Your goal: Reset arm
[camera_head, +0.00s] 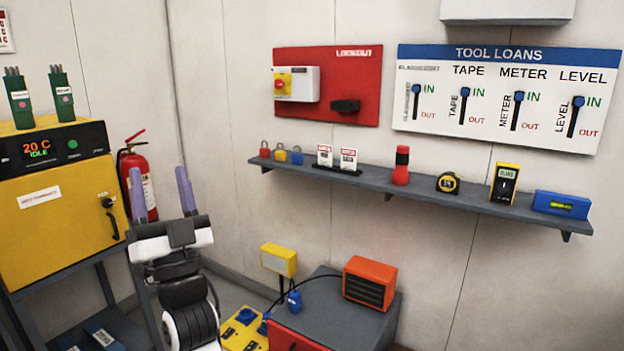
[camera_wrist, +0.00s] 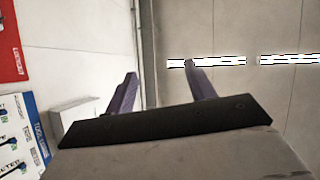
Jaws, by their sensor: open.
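My gripper (camera_head: 161,191) points upward at the lower left of the head view, its two purple fingers apart with nothing between them. It is in front of the gap between the yellow oven and the grey wall shelf, and partly overlaps the fire extinguisher in the picture. In the wrist view my gripper (camera_wrist: 158,92) shows its two fingers spread and empty against the pale wall and ceiling. It touches nothing that I can see.
A yellow oven (camera_head: 60,215) stands at left, with a red fire extinguisher (camera_head: 146,180) beside it. A wall shelf (camera_head: 440,200) carries padlocks and tools. Below it, a grey cabinet (camera_head: 335,322) bears an orange heater (camera_head: 369,283). A yellow box (camera_head: 279,260) stands nearby.

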